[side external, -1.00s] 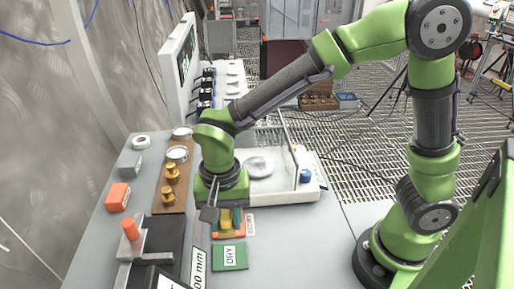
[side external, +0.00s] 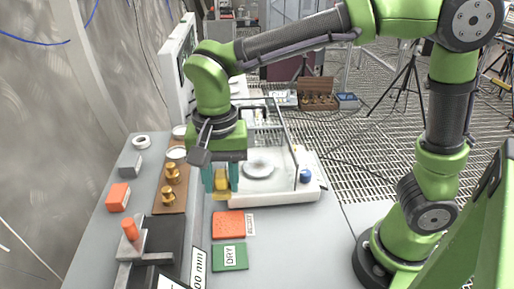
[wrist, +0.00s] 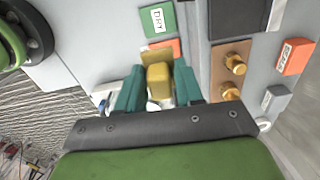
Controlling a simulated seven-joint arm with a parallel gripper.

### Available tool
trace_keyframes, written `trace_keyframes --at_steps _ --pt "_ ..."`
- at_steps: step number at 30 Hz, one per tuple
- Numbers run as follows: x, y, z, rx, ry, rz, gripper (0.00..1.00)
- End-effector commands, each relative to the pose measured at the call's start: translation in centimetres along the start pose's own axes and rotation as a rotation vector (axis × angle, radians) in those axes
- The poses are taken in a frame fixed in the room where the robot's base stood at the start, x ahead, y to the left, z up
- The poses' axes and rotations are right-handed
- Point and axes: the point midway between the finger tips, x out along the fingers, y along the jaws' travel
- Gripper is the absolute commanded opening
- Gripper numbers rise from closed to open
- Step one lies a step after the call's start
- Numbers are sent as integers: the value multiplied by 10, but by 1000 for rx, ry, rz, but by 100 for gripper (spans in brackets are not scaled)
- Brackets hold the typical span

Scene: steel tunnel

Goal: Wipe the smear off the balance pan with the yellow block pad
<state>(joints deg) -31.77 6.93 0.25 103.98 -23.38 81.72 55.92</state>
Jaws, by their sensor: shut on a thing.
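My gripper (side external: 221,178) is shut on the yellow block pad (side external: 221,182) and holds it above the bench, just left of the balance. In the wrist view the yellow block pad (wrist: 159,82) sits between the two teal fingers of my gripper (wrist: 159,92). The round balance pan (side external: 259,167) is on the white balance (side external: 280,192), to the right of the pad and apart from it. I cannot make out the smear at this size.
An orange pad (side external: 229,225) and a green DRY pad (side external: 230,257) lie in front of the balance. Brass weights (side external: 172,172) stand on a wooden board to the left. A blue knob (side external: 305,176) is at the balance's right. An orange-topped fixture (side external: 130,230) is at front left.

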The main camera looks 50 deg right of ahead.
Motion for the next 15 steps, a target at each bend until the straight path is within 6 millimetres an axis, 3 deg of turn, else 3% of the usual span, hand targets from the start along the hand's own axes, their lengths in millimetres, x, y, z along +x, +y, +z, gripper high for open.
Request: trace_keyframes --at_steps 8,15 --pt "1 3 -68 220 -3 1 12" --pt "1 26 -155 506 -3 1 12"
